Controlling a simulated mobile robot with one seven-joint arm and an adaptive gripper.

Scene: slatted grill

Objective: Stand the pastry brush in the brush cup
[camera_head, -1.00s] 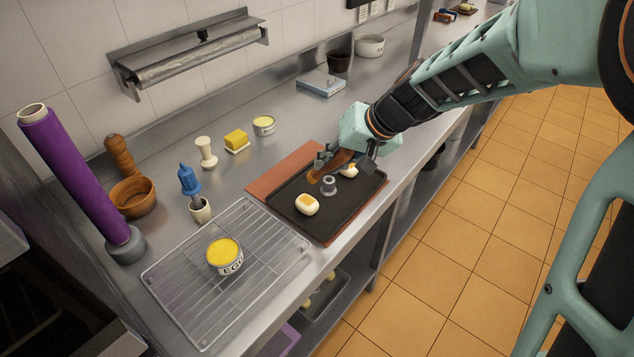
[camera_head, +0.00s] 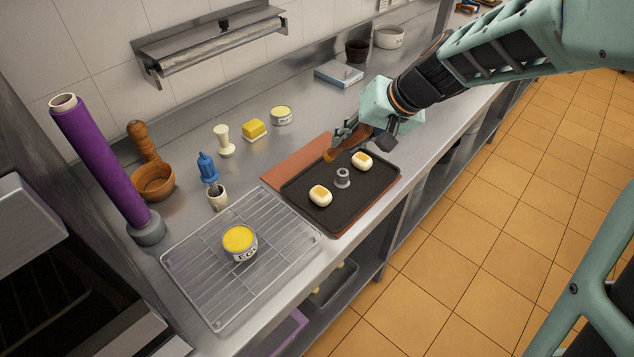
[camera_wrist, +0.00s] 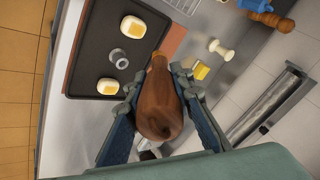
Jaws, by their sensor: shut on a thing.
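My gripper (camera_head: 357,135) is shut on the pastry brush (camera_head: 335,153), held low over the back edge of the dark tray, its orange-brown tip pointing down and left. In the wrist view the brush's brown wooden handle (camera_wrist: 158,105) lies between the fingers. A small cream cup (camera_head: 217,198) with a dark opening, which looks like the brush cup, stands left of the tray behind the wire rack, apart from my gripper. A blue bottle-shaped thing (camera_head: 208,168) is right behind it; whether they touch I cannot tell.
The tray (camera_head: 312,218) holds two glazed buns (camera_head: 320,195) and a grey flanged cylinder (camera_head: 342,178). An egg-wash tin (camera_head: 240,243) stands on the wire rack (camera_head: 195,285). A wooden bowl (camera_head: 153,182), purple roll (camera_head: 105,165), cream stamp (camera_head: 224,141) and butter (camera_head: 254,129) stand farther back.

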